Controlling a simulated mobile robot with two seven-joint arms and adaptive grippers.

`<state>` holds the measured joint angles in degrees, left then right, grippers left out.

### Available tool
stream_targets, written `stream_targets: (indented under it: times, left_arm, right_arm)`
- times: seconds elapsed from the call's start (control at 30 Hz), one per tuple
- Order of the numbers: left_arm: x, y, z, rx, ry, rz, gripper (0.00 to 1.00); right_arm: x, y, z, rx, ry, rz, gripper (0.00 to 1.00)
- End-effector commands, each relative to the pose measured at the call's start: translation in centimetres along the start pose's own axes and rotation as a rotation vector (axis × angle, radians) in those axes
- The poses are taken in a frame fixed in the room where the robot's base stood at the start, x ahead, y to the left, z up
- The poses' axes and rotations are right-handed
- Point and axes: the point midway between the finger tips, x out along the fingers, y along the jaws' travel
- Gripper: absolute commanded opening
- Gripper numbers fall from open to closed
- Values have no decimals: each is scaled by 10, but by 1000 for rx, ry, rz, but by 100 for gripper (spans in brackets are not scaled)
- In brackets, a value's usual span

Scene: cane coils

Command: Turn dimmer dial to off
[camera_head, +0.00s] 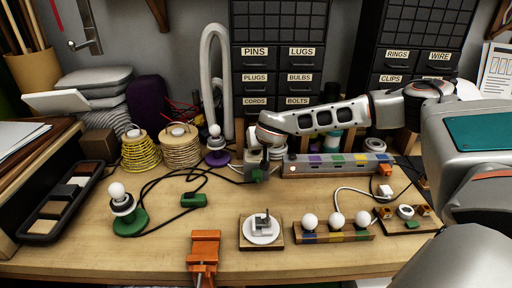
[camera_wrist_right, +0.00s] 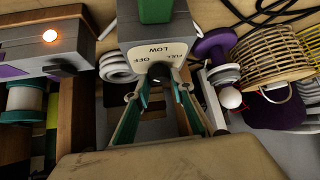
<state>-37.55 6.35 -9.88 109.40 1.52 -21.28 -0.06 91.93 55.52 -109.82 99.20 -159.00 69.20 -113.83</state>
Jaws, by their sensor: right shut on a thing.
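In the head view the dimmer box (camera_head: 257,173) stands at the back middle of the bench, partly covered by my right gripper (camera_head: 262,158). In the wrist view my right gripper (camera_wrist_right: 157,92) has its two fingers closed in on the dimmer's dial just below the lettering. The dial is mostly hidden between the fingers, so its pointing direction cannot be told. My left gripper is in no view.
A power strip (camera_head: 335,173) with a glowing orange light (camera_wrist_right: 49,36) stands close beside the dimmer. A purple-based lamp (camera_head: 216,158) and cane coils (camera_head: 180,152) stand to its left. Black cords cross the bench. An orange clamp (camera_head: 205,246) and three-bulb board (camera_head: 335,236) sit in front.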

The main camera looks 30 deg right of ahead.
Motion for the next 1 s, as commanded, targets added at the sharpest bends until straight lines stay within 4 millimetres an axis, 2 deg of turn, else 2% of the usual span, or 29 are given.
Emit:
stream_targets:
  times: [0.5, 1.0]
  left_arm:
    - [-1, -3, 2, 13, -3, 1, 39]
    - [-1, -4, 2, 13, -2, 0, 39]
  right_arm:
    - [1, 6, 0, -299, -1, -303, 2]
    - [2, 6, -1, -417, 0, -419, 1]
